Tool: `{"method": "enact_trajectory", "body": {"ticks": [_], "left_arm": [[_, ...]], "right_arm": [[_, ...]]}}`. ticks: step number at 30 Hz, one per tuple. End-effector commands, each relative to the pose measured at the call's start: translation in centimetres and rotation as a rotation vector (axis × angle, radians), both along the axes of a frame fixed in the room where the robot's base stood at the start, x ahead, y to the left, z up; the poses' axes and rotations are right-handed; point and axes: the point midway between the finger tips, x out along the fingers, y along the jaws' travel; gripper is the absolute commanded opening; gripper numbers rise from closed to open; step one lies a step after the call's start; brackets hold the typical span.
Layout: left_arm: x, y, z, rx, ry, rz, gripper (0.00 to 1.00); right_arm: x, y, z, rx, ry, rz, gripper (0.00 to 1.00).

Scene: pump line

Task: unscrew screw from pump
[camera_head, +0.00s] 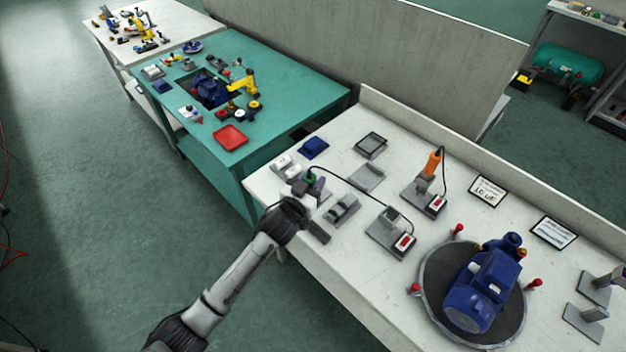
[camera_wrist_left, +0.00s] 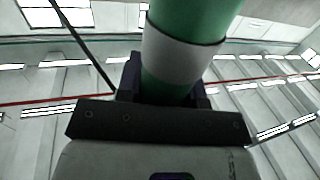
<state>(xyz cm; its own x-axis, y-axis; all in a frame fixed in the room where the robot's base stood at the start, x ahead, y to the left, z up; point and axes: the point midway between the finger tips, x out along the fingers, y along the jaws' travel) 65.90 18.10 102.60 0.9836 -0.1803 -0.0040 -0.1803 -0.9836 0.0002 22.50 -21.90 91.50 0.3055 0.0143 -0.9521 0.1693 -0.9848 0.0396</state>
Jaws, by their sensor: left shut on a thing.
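The blue pump (camera_head: 482,285) stands on a round dark plate (camera_head: 428,305) at the right of the white bench. Its screws are too small to tell apart. My left gripper (camera_head: 316,188) is over the left end of this bench, well away from the pump. It is shut on a green powered screwdriver (camera_head: 310,177), whose black cable runs to a stand (camera_head: 390,235). In the left wrist view the green and grey tool body (camera_wrist_left: 180,60) rises between the dark fingers. The tool's tip is not clear. My right gripper is not in view.
An orange tool (camera_head: 432,163) stands in its holder behind the grey stand. Red knobs (camera_head: 534,283) rise around the plate. Grey fixtures (camera_head: 342,209) and a blue tray (camera_head: 314,148) lie near the gripper. A green table (camera_head: 300,90) with another pump is behind.

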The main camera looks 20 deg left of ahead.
Motion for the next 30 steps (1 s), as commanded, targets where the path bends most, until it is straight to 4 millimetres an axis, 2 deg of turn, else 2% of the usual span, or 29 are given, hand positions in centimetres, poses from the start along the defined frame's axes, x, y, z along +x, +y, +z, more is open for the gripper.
{"method": "enact_trajectory", "body": {"ticks": [30], "left_arm": [[0.0, 0.0, -1.0, 0.0, -0.002, 0.0, 0.08]], "right_arm": [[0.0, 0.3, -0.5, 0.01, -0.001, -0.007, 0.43]]}}
